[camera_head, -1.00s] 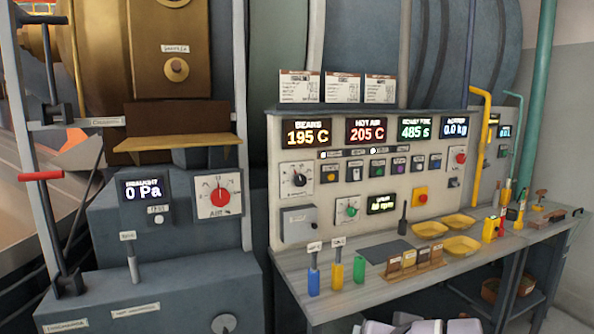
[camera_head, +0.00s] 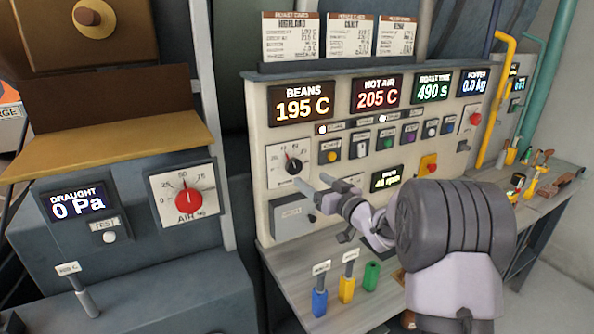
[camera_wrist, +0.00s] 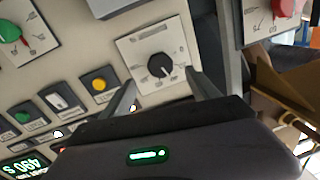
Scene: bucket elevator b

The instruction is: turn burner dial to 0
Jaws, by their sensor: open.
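The burner dial appears to be the black round knob (camera_head: 293,165) on a white square plate with a printed scale, on the left of the control panel. It also shows in the wrist view (camera_wrist: 160,65), where a pale pointer mark lies toward the lower right of the picture. The exact reading is too small to tell. My gripper (camera_head: 314,182) is open and empty, just in front of and slightly below the dial in the head view. In the wrist view my fingers (camera_wrist: 165,90) stand apart on either side of the dial. No contact is visible.
A grey box (camera_head: 290,218) sits below the dial. A red air dial (camera_head: 188,201) is at left, and coloured buttons (camera_head: 332,156) are at right. Blue and yellow handles (camera_head: 347,288) and a green cylinder (camera_head: 371,275) stand on the shelf below my arm.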

